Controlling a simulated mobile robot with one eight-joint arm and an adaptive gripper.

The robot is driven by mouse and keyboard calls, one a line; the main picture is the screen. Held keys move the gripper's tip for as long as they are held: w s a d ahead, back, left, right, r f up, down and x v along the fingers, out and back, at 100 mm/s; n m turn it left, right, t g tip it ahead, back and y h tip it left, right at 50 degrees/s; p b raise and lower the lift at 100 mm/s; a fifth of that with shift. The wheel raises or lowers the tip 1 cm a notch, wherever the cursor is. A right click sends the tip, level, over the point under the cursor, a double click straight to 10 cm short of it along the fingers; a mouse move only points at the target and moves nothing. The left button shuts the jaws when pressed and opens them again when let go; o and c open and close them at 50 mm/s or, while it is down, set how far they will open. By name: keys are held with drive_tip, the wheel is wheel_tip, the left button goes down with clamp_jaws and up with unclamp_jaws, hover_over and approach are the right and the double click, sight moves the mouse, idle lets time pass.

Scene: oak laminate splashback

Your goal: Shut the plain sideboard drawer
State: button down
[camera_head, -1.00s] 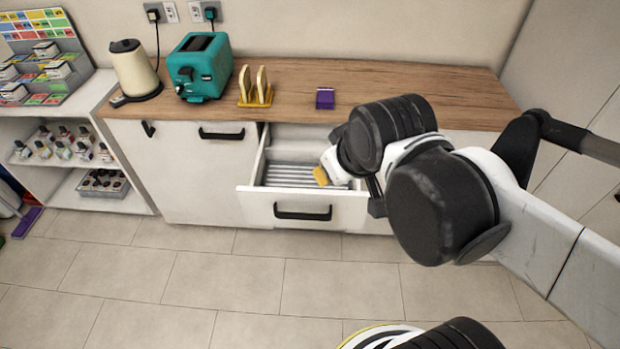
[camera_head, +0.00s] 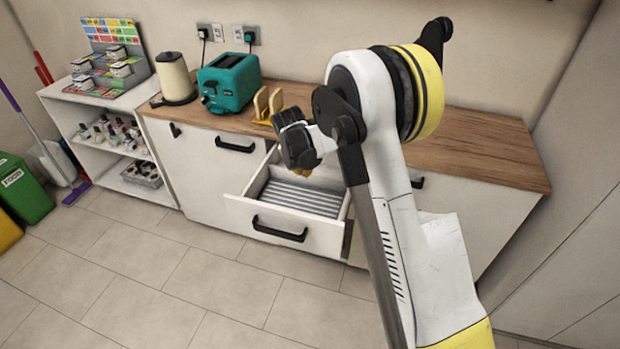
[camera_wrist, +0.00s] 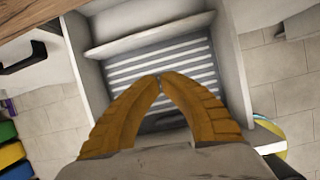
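The white sideboard drawer (camera_head: 236,213) stands pulled open, with its black bar handle (camera_head: 280,229) on the front. Its ribbed grey floor is bare where it shows. In the wrist view I look down into the drawer (camera_wrist: 233,75). My gripper (camera_wrist: 160,76) has orange-brown fingers whose tips meet, with nothing seen between them. In the head view only a little of my gripper (camera_head: 303,173) shows, over the rear right of the open drawer. I cannot tell its height above the drawer floor.
The wooden worktop (camera_head: 470,140) above the drawer holds a teal toaster (camera_head: 230,82), a cream kettle (camera_head: 175,78) and a toast rack (camera_head: 268,104). A white shelf unit (camera_head: 90,140) stands at the left. The tiled floor in front (camera_head: 190,290) is clear.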

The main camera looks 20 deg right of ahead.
drive_tip(key=shift+n, duration=0.5)
drive_tip(key=b+x, duration=0.4)
drive_tip(key=x, duration=0.7)
drive_tip(key=shift+s+a+f, duration=0.1)
drive_tip(key=shift+f, duration=0.25)
drive_tip(key=w+d+b, duration=0.1)
drive_tip(key=w+d, duration=0.1)
drive_tip(key=shift+w+f+b, duration=0.25)
drive_tip(key=shift+w+b, duration=0.05)
drive_tip(key=shift+b, duration=0.1)
drive_tip(key=shift+w+d+r, duration=0.15)
drive_tip(key=shift+w+d, duration=0.15)
drive_tip(key=shift+w, duration=0.15)
drive_tip(key=w+d, duration=0.1)
drive_tip(key=w, duration=0.1)
drive_tip(key=w+d, duration=0.1)
drive_tip(key=shift+w+d, duration=0.35)
drive_tip(key=shift+w, duration=0.05)
drive_tip(key=shift+a, duration=0.1)
